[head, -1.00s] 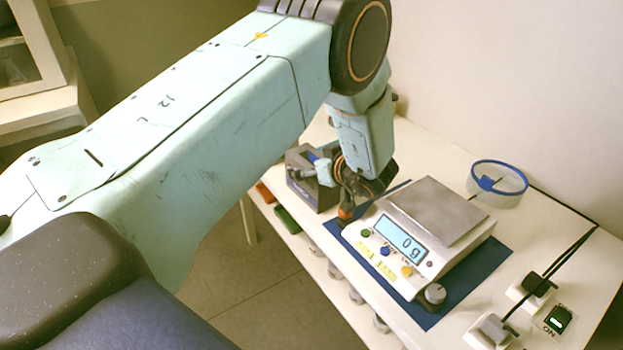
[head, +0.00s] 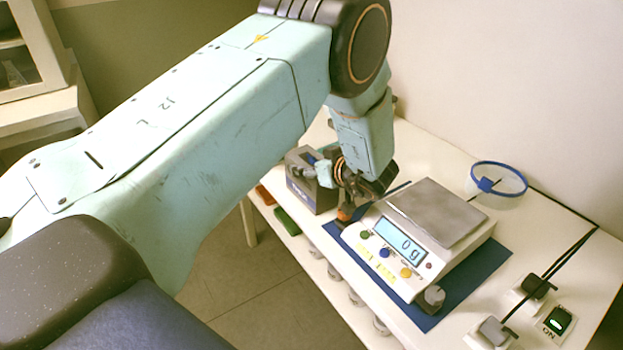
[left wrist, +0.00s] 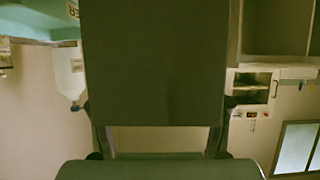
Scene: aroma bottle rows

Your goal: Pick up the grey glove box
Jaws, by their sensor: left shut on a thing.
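The grey glove box (head: 311,195) stands on the white table near its left end, beside the scale. It has a dark lettered front and some blue at its top. My left gripper (head: 337,194) is low at the box's right side and is shut on it, partly covering it. In the left wrist view a plain dark grey face of the box (left wrist: 155,65) fills the middle, with finger parts along both sides. The exact contact points are hidden. My right gripper is not in view.
A scale (head: 405,245) on a blue mat (head: 468,283) stands close to the gripper's right. A clear blue-rimmed container (head: 498,182) is near the wall. Plugs and a lit switch (head: 558,322) sit at the right. Red and green items (head: 287,221) lie below the table top.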

